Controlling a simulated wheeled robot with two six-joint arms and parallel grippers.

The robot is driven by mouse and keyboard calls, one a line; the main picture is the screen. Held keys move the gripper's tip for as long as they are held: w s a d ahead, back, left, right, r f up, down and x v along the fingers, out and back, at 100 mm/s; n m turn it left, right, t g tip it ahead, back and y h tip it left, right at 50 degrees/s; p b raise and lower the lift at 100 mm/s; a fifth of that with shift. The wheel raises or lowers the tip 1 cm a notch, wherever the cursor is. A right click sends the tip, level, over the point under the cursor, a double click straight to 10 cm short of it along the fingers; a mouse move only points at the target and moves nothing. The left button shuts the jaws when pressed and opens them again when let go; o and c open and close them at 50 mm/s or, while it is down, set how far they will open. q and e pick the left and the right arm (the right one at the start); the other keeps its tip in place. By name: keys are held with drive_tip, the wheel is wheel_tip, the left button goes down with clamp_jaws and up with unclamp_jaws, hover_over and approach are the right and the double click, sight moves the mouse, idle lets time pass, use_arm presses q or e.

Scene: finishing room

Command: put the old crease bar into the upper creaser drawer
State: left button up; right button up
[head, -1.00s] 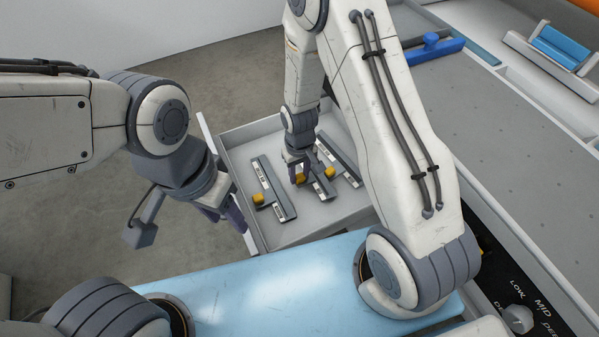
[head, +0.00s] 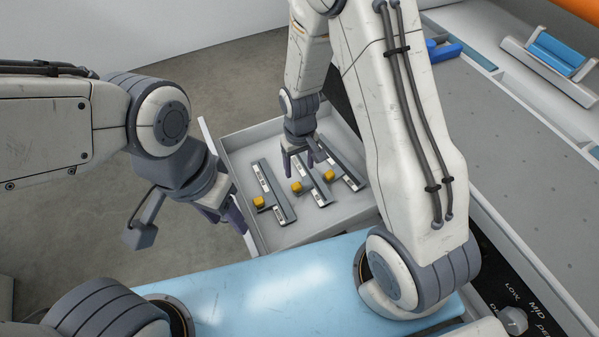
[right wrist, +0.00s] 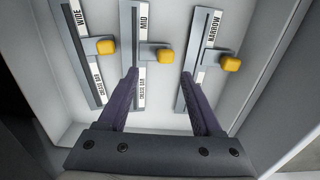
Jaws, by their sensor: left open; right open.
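The open drawer (head: 300,234) holds three grey crease bars side by side, each with a yellow knob. In the right wrist view their labels read WIDE (right wrist: 84,60), MID (right wrist: 126,50) and NARROW (right wrist: 203,55). My right gripper (head: 303,165) is open and empty above the drawer, over the MID and NARROW bars. My left gripper (head: 225,217) is open and empty near the drawer's left edge.
A light blue surface (head: 250,285) lies in front of the drawer. A grey worktop (head: 510,130) with a blue-backed holder (head: 556,52) is at the right. A dial (head: 513,320) with LOW and MID marks sits at lower right.

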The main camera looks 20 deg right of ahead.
drive_tip(key=s+a+r+n, duration=0.1)
drive_tip(key=s+a+r, duration=0.25)
drive_tip(key=r, duration=0.45)
drive_tip(key=s+a+r+n, duration=0.1)
drive_tip(key=s+a+r, duration=0.2)
drive_tip(key=s+r, duration=0.35)
drive_tip(key=s+a+r+n+y, duration=0.1)
drive_tip(key=s+r+n, duration=0.2)
drive_tip(key=s+r, duration=0.3)
drive_tip(key=s, duration=0.4)
drive_tip(key=shift+r+p, duration=0.4)
drive_tip(key=shift+w+a+r, duration=0.1)
wheel_tip(320, 180, up, 11)
drive_tip(key=p, duration=1.1)
drive_tip(key=shift+r+p, duration=0.2)
drive_tip(key=shift+p, duration=0.1)
